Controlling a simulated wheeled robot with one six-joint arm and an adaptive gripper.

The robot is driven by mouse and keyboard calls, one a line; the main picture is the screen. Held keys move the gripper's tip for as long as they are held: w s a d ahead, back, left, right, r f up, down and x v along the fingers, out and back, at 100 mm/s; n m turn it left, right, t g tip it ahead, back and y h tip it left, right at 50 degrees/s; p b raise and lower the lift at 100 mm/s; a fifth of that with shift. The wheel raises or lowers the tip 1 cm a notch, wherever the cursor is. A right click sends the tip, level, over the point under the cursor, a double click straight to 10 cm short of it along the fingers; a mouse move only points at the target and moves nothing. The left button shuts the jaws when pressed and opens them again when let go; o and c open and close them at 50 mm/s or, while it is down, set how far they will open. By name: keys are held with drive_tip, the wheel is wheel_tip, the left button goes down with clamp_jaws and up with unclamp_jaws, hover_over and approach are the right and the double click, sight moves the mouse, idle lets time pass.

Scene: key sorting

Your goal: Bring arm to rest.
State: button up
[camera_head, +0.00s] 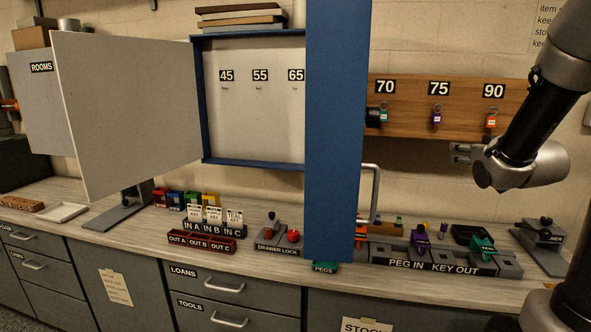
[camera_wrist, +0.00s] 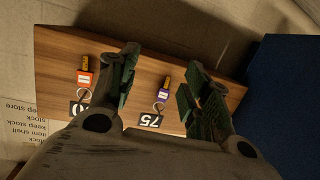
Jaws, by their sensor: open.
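My gripper (camera_head: 461,153) is at the right in the head view, raised in front of the wooden key board (camera_head: 405,97). In the wrist view my gripper (camera_wrist: 160,85) has its two fingers spread with nothing between them. Beyond the fingers are an orange-tagged key (camera_wrist: 84,78) and a purple-tagged key (camera_wrist: 162,96) on the board. In the head view the board carries labels 70, 75 and 90, with a green tag (camera_head: 384,116), a purple tag and an orange tag hanging under them.
A blue cabinet (camera_head: 204,100) stands open, its blue door (camera_head: 337,130) jutting forward left of the board. The counter below holds the PEG IN/KEY OUT block (camera_head: 431,264), a drawer lock block (camera_head: 278,248) and red OUT trays (camera_head: 201,243). A grey panel door (camera_head: 125,112) is open at the left.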

drive_tip(key=s+a+f+m+g, duration=0.1)
drive_tip(key=s+f+g, duration=0.4)
drive_tip(key=s, duration=0.3)
drive_tip(key=s+a+f+g, duration=0.1)
drive_tip(key=s+f+g, duration=0.4)
drive_tip(key=s, duration=0.2)
drive_tip(key=s+a+r+n+y, duration=0.1)
drive_tip(key=s+a+r, duration=0.2)
drive_tip(key=s+a, duration=0.2)
drive_tip(key=s+a+r+n+g+y, duration=0.1)
drive_tip(key=s+a+r, duration=0.1)
drive_tip(key=s+a, duration=0.4)
drive_tip(key=shift+s+r, duration=0.4)
drive_tip(key=shift+s, duration=1.2)
